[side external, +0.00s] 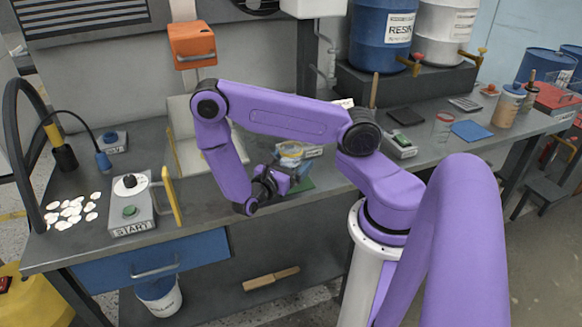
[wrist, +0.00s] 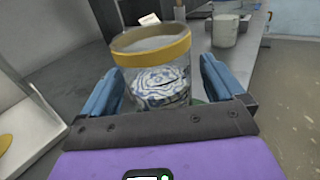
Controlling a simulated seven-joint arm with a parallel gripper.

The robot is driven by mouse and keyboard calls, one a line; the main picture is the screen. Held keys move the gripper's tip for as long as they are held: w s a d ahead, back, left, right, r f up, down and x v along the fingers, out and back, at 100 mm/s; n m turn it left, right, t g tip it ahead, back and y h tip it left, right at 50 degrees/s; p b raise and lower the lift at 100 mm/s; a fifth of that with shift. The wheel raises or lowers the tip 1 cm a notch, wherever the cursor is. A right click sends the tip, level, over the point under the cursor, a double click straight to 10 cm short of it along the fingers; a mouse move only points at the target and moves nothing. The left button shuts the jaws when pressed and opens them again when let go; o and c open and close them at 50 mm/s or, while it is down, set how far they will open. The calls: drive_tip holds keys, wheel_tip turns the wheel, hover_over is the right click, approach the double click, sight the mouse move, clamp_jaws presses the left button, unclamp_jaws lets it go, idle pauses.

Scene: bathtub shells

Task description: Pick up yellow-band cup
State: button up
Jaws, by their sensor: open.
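The yellow-band cup (wrist: 155,75) is a clear cup with a yellow rim band and a blue-and-white pattern showing through its lower part. In the wrist view it stands between the two blue fingers of my gripper (wrist: 165,90), which are open on either side of it. A gap shows at least on the right side. In the side external view the cup (side external: 290,151) is just beyond my gripper (side external: 290,172), partly hidden by it. The cup's base is hidden by my gripper.
A green-buttoned START box (side external: 131,212) and white pieces (side external: 72,209) lie at the left of the bench. A white panel (side external: 205,140) stands left of the cup. A blue pad (side external: 471,131) and a bottle (side external: 508,105) are on the right. The bench's front edge is near my gripper.

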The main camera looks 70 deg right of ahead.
drive_tip(key=shift+s+d, duration=0.15)
drive_tip(key=shift+d, duration=0.7)
drive_tip(key=c, duration=1.2)
drive_tip(key=shift+r, duration=0.15)
